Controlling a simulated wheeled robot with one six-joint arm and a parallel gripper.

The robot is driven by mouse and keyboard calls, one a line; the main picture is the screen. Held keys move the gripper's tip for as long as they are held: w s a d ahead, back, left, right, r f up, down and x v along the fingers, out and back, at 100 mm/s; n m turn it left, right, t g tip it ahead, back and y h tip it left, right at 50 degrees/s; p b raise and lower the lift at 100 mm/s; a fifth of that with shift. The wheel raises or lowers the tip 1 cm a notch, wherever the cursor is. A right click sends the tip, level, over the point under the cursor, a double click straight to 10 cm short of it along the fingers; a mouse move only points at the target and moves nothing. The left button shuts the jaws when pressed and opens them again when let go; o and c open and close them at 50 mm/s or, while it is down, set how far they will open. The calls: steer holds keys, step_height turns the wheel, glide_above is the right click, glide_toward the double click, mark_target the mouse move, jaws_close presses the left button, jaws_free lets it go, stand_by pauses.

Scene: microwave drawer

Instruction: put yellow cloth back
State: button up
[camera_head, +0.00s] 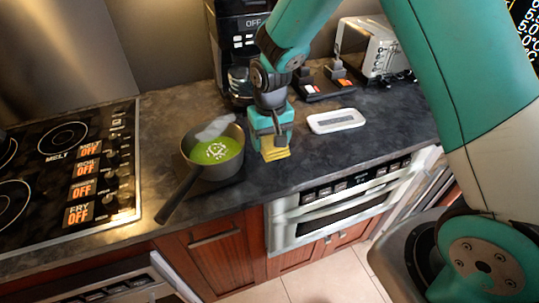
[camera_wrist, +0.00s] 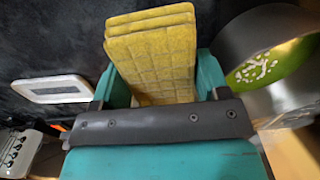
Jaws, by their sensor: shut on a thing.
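The yellow cloth (camera_head: 275,153) is a folded, quilted stack held under my gripper (camera_head: 270,135) above the dark counter. In the wrist view the yellow cloth (camera_wrist: 152,58) sits between the two teal fingers of my gripper (camera_wrist: 160,85), which are shut on it. In the head view my gripper hides most of the cloth, and only its lower end shows. I cannot tell whether the cloth touches the counter.
A dark pot (camera_head: 213,150) with green soup stands just left of the cloth, its handle towards the front edge. A white tray (camera_head: 336,121) lies to the right. A coffee machine (camera_head: 236,50), a toaster (camera_head: 374,50) and a stove (camera_head: 70,170) are around. Counter near the tray is clear.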

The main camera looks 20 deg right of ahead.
mark_target(270, 166)
step_height(270, 166, down, 8)
steer(key=shift+r+p, duration=0.2)
steer(key=shift+p, duration=0.45)
steer(key=shift+f, duration=0.15)
steer(key=o, duration=0.9)
